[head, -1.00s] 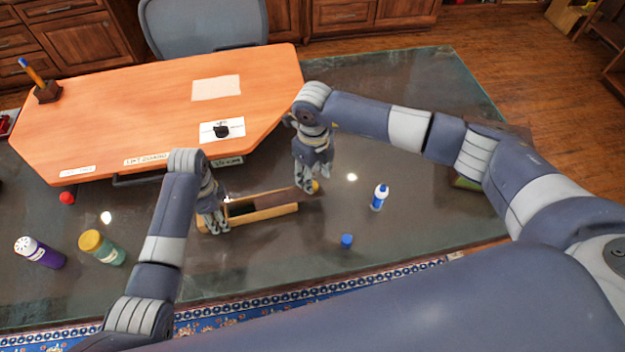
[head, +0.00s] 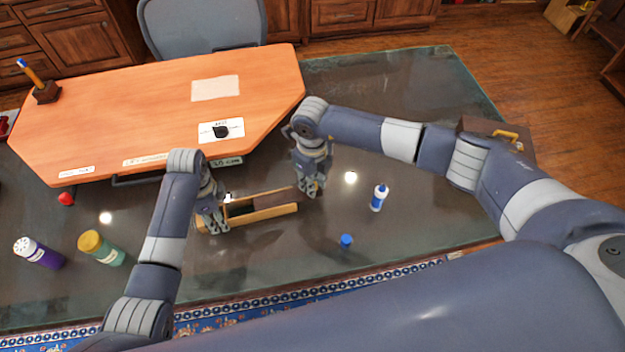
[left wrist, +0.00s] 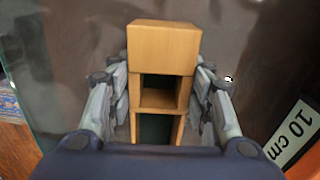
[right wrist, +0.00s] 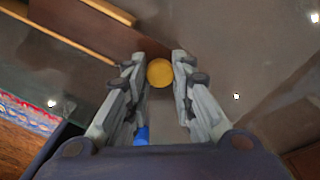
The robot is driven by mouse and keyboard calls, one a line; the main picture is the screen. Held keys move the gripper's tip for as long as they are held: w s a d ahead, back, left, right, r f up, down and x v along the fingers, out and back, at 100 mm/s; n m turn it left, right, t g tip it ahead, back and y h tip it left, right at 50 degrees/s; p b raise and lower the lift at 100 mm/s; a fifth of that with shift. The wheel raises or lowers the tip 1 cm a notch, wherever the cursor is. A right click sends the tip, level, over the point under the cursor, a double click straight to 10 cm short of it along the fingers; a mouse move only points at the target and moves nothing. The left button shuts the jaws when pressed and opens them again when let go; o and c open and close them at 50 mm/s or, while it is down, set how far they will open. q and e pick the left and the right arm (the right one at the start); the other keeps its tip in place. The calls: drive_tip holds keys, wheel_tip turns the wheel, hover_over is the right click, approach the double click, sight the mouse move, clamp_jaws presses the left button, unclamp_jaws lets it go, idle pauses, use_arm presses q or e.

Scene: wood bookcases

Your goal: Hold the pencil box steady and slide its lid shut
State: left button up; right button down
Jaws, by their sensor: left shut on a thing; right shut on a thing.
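The light wood pencil box (head: 262,215) lies on the dark glass table, its dark green interior showing near the left end. Its dark brown lid (head: 278,197) covers the right part and reaches out past the right end. My left gripper (head: 214,226) is shut on the box's left end; the left wrist view shows a finger on each side of the wooden box (left wrist: 163,48). My right gripper (head: 311,193) is at the lid's outer end. In the right wrist view its fingers close around the round yellow knob (right wrist: 160,72) beside the brown lid (right wrist: 85,25).
A glue bottle (head: 379,198) and a blue cap (head: 346,240) stand to the right. A purple jar (head: 40,253) and a green jar (head: 103,248) are at left. A large orange board (head: 160,115) fills the table behind the box. The glass in front is clear.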

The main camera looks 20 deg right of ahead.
sight(284, 197)
drive_tip(key=a, duration=0.8)
use_arm(q)
drive_tip(key=shift+d, duration=0.1)
use_arm(e)
drive_tip(key=c, duration=1.3)
unclamp_jaws()
drive_tip(key=shift+c, duration=0.2)
drive_tip(key=shift+d, duration=0.1)
drive_tip(key=shift+r, duration=0.55)
wheel_tip(284, 197, up, 11)
